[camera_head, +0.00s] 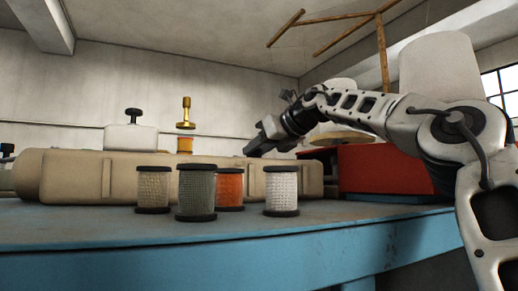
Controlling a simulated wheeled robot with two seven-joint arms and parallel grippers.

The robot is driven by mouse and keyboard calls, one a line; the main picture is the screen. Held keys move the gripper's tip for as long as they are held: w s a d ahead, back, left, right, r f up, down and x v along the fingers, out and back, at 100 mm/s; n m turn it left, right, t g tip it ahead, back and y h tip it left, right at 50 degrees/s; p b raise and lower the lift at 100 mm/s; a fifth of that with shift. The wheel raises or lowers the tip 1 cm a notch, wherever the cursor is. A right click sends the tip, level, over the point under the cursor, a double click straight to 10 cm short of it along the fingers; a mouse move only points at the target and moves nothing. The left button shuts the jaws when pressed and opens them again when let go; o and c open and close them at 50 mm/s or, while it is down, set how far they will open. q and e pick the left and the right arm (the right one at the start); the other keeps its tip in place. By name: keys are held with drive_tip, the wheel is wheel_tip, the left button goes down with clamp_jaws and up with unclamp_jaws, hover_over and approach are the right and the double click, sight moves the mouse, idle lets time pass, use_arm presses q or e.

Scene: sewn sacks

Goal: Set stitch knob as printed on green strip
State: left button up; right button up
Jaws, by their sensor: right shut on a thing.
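My right gripper (254,148) reaches in from the right, angled down and left, with its tips at the top edge of a long beige body (75,178). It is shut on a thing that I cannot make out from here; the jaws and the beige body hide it. No stitch knob can be clearly told apart, and no green strip shows. My left gripper is not in view.
Several thread spools stand near the table front: cream (153,188), grey-green (196,193), orange (229,188) and white (281,190). A red box (385,168) is at right on the blue table (150,262). A brass post (186,112) rises behind. The front edge is clear.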

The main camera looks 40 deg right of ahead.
drive_tip(key=shift+w+a+m+g+h, duration=0.1)
drive_tip(key=shift+a+m+g+h, duration=0.1)
drive_tip(key=shift+m+h, duration=0.7)
drive_tip(key=shift+s+a+m+g+h, duration=0.1)
drive_tip(key=shift+m+g+h, duration=0.1)
drive_tip(key=shift+m+h, duration=0.75)
drive_tip(key=shift+w+a+m+g+h, duration=0.1)
drive_tip(key=shift+m+g+h, duration=0.1)
drive_tip(key=shift+m+h, duration=0.7)
drive_tip(key=shift+h, duration=0.25)
drive_tip(key=o, duration=1)
drive_tip(key=b+v, duration=0.2)
drive_tip(key=v, duration=1.4)
drive_tip(key=shift+a, duration=0.1)
drive_tip(key=shift+f, duration=0.1)
